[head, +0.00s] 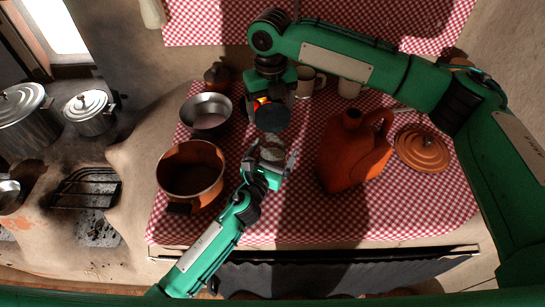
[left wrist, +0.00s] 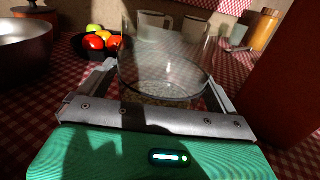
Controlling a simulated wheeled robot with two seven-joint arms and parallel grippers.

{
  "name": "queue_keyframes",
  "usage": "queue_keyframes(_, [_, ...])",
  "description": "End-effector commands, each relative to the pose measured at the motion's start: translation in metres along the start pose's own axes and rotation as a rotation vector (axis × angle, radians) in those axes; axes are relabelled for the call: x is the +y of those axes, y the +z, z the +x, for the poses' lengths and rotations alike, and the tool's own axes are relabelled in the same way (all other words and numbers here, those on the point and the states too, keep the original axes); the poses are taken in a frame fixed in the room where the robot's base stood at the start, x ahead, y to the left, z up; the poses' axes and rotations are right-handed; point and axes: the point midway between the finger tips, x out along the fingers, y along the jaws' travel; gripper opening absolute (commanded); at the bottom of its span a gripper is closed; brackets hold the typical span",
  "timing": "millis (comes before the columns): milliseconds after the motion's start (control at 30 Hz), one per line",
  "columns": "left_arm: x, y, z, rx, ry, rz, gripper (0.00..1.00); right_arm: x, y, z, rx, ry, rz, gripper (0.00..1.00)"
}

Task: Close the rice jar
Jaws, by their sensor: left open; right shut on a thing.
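The rice jar is clear glass with pale grains in its bottom; it shows in the left wrist view (left wrist: 165,78) and in the head view (head: 272,153) on the checked cloth. My left gripper (head: 271,163) is open, with its fingers on either side of the jar. In the left wrist view its fingers (left wrist: 160,95) flank the lower glass; whether they touch it I cannot tell. The jar's rim is out of the left wrist view.
An orange jug (head: 352,155) stands right of the jar, with a round terracotta lid (head: 423,150) beyond. A copper pot (head: 190,170) and metal bowl (head: 207,112) stand left. Behind are a fruit bowl (left wrist: 101,42) and mugs (head: 350,88). Cloth in front of the jug is clear.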

Motion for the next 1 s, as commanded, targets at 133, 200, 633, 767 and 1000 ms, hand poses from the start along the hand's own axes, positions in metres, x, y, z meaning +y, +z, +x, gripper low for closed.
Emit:
queue_keyframes(133, [0.0, 0.0, 0.001, 0.0, 0.0, 0.0, 0.95, 0.0, 0.0, 0.0, 0.0, 0.0, 0.0, 0.57])
queue_keyframes(200, [0.0, 0.0, 0.001, 0.0, 0.0, 0.0, 0.95, 0.0, 0.0, 0.0, 0.0, 0.0, 0.0, 0.57])
queue_keyframes(633, [0.0, 0.0, 0.0, 0.0, 0.0, 0.0, 0.28, 0.0, 0.0, 0.0, 0.0, 0.0, 0.0, 0.57])
queue_keyframes(767, [0.0, 0.0, 0.0, 0.0, 0.0, 0.0, 0.28, 0.0, 0.0, 0.007, 0.002, 0.001, 0.0, 0.57])
queue_keyframes(1000, [0.0, 0.0, 0.0, 0.0, 0.0, 0.0, 0.28, 0.001, -0.001, 0.042, 0.007, 0.002, 0.001, 0.57])
